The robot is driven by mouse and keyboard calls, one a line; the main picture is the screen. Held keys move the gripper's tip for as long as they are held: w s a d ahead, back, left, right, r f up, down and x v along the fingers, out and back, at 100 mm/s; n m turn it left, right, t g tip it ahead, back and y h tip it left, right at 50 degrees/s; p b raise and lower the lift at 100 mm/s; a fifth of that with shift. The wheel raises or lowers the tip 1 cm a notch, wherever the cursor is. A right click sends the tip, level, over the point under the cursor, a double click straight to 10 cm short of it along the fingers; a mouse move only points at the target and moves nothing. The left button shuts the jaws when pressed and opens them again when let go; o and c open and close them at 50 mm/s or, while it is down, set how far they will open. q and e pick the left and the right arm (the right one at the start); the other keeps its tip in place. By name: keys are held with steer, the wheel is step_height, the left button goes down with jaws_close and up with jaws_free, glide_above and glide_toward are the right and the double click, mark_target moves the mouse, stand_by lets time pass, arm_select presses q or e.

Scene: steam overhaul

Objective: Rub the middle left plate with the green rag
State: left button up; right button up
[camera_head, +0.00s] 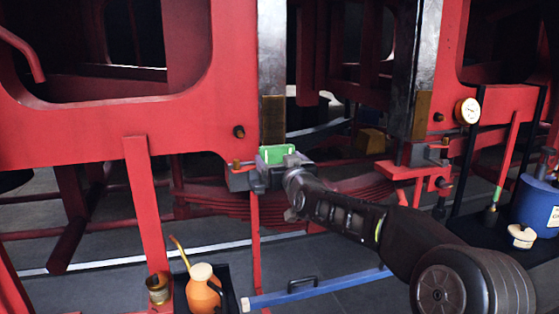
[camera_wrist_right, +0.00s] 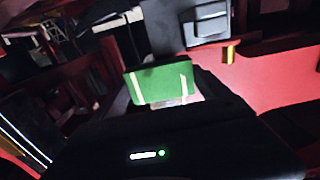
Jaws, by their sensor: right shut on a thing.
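The green rag (camera_head: 277,154) is gripped in my right gripper (camera_head: 274,168), just below the lower end of the left upright metal guide (camera_head: 272,45). A brownish plate (camera_head: 273,118) covers the guide's lower end, and a similar plate (camera_head: 421,115) is on the right guide. I cannot tell for sure which is the middle left plate. In the right wrist view the rag (camera_wrist_right: 160,82) stands up at my gripper's tips, with a grey metal block (camera_wrist_right: 200,22) behind it. Contact with any plate is not clear. My left gripper is out of view.
The red frame (camera_head: 90,130) surrounds the guides. An orange oil can (camera_head: 203,290) stands in a dark tray at the lower left, beside a small brass tin (camera_head: 158,288). A blue bar (camera_head: 320,288) runs low in front. A blue drum (camera_head: 536,205) and a gauge (camera_head: 467,111) are at right.

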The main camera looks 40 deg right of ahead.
mark_target(274, 112)
steer(key=shift+w+d+p, duration=0.2)
steer(key=shift+w+p, duration=0.2)
steer(key=shift+w, duration=0.2)
steer(key=shift+s+r+p, duration=0.1)
steer(key=shift+r+p, duration=0.85)
steer(key=shift+r, duration=1.05)
step_height(274, 112, up, 4)
steer(key=p, duration=0.2)
steer(key=shift+f+p, duration=0.25)
steer(key=shift+p, duration=0.15)
steer(key=shift+r, duration=0.2)
step_height(274, 112, up, 2)
steer(key=shift+r+p, duration=0.1)
steer(key=shift+p, duration=0.65)
steer(key=shift+r, duration=0.8)
